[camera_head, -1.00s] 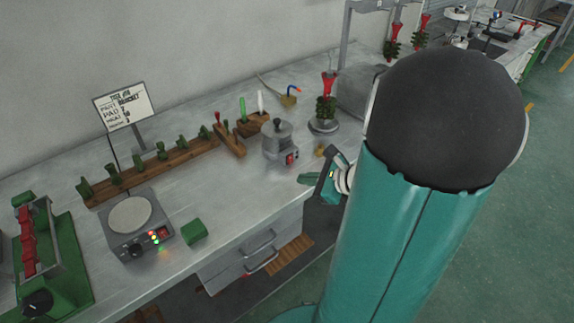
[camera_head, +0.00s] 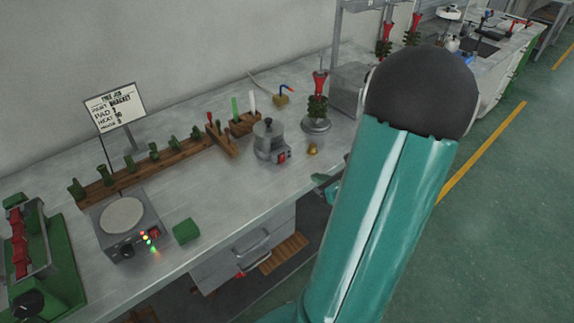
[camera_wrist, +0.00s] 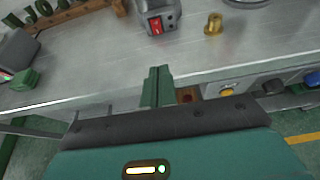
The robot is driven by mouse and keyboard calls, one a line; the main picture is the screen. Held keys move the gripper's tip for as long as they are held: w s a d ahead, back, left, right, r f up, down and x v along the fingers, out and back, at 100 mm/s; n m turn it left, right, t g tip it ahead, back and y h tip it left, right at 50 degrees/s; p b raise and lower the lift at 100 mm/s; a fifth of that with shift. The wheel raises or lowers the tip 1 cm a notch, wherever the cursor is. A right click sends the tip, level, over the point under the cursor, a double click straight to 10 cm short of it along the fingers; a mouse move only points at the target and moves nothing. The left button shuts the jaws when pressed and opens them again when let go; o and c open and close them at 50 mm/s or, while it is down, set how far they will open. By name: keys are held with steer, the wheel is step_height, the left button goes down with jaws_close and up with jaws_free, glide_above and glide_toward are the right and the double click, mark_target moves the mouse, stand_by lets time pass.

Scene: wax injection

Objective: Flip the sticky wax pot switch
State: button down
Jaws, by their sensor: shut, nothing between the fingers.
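The sticky wax pot (camera_head: 268,139) is a small grey metal pot with a dark lid knob, standing near the bench's front edge. Its red switch (camera_head: 281,157) is on the front face. In the wrist view the red switch (camera_wrist: 156,25) shows on the grey pot base (camera_wrist: 170,10), at top centre; the upper pot is out of frame. My gripper (camera_wrist: 157,82) has its green fingers together and empty, below and apart from the switch, near the bench edge. In the head view my arm hides most of the gripper.
A brass piece (camera_wrist: 213,24) stands right of the pot. A hot plate (camera_head: 127,228) with lit lights and a green block (camera_head: 186,231) are to the left. A wooden rack (camera_head: 150,166) lies behind. Bare bench lies between my gripper and the pot.

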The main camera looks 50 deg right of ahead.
mark_target(283, 159)
steer(key=shift+w, duration=0.1)
steer(key=x, duration=0.9)
steer(key=r+x, duration=0.1)
steer(key=x, duration=0.3)
steer(key=shift+w+f, duration=0.15)
steer(key=shift+w, duration=0.4)
steer(key=shift+w+f, duration=0.1)
steer(key=shift+w, duration=0.1)
steer(key=shift+r, duration=0.85)
steer(key=shift+d, duration=0.1)
